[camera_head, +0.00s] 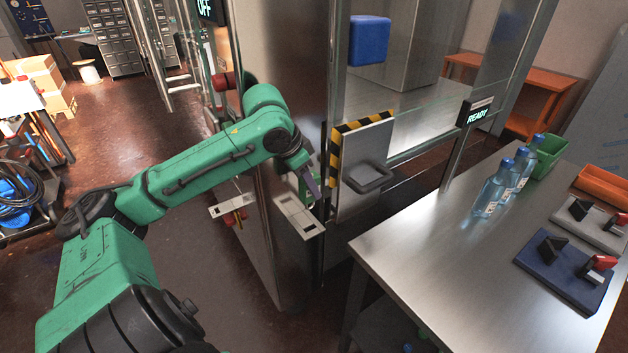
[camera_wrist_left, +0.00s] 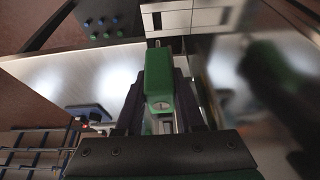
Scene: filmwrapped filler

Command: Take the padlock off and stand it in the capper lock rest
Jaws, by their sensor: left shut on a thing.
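A green padlock (camera_wrist_left: 160,75) with a round keyhole face sits between the two dark fingers of my left gripper (camera_wrist_left: 157,105) in the left wrist view. The fingers are shut on it. In the head view my left gripper (camera_head: 310,186) is at the cabinet's corner, beside the striped hatch and above a pale slotted bracket (camera_head: 298,216). A second pale slotted bracket (camera_head: 232,206) is further left, with a red and yellow item at it. I cannot tell which bracket is the capper lock rest, or whether the shackle is through anything. My right gripper is out of view.
A hatch with a yellow-black edge (camera_head: 362,126) and grey handle (camera_head: 370,178) is right of my gripper. A steel table (camera_head: 430,245) at right carries blue-capped bottles (camera_head: 490,194), a green bin (camera_head: 550,155) and a blue plate with fittings (camera_head: 565,275). The table's front left is clear.

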